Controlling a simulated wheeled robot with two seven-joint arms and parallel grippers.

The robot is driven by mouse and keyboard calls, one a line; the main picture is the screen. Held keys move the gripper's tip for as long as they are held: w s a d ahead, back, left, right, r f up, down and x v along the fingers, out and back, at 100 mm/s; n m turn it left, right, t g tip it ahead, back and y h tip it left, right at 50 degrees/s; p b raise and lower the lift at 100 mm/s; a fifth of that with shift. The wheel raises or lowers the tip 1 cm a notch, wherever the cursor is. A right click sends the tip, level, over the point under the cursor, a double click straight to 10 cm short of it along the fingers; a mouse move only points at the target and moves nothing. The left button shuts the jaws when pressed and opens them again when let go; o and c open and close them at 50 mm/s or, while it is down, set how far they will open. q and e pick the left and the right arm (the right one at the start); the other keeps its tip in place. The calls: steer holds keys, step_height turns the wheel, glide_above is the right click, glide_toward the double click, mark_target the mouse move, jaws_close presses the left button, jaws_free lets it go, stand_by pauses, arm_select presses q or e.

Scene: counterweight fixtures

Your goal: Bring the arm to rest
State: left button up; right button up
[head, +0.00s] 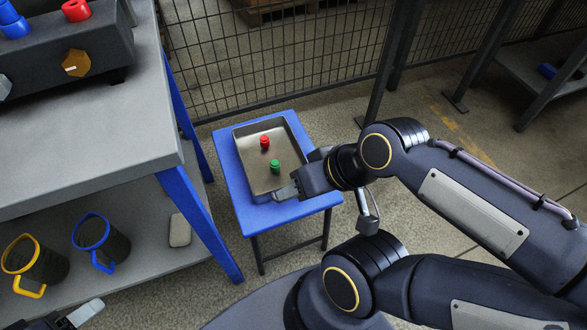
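My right arm reaches in from the right, and its gripper (290,190) is at the right edge of a metal tray (243,150) on a blue stool. A light grey fingertip lies over the tray's near right corner; the gap between the fingers is not clear. A red weight (264,142) and a green weight (275,166) stand in the tray, apart from the gripper. Part of my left gripper (82,314) shows at the bottom left, cut off by the frame edge. No separate fixture arm can be made out.
A grey workbench at left carries a dark fixture box (60,55) with a bronze hexagonal knob (76,63), a red piece (75,10) and blue pieces (12,22). Its lower shelf holds a yellow-rimmed mug (38,262), a blue-rimmed mug (100,240) and a beige block (180,230). Wire fencing stands behind.

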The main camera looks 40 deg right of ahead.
step_height(320, 180, up, 26)
steer(key=p, duration=2.5)
steer(key=shift+p, duration=0.3)
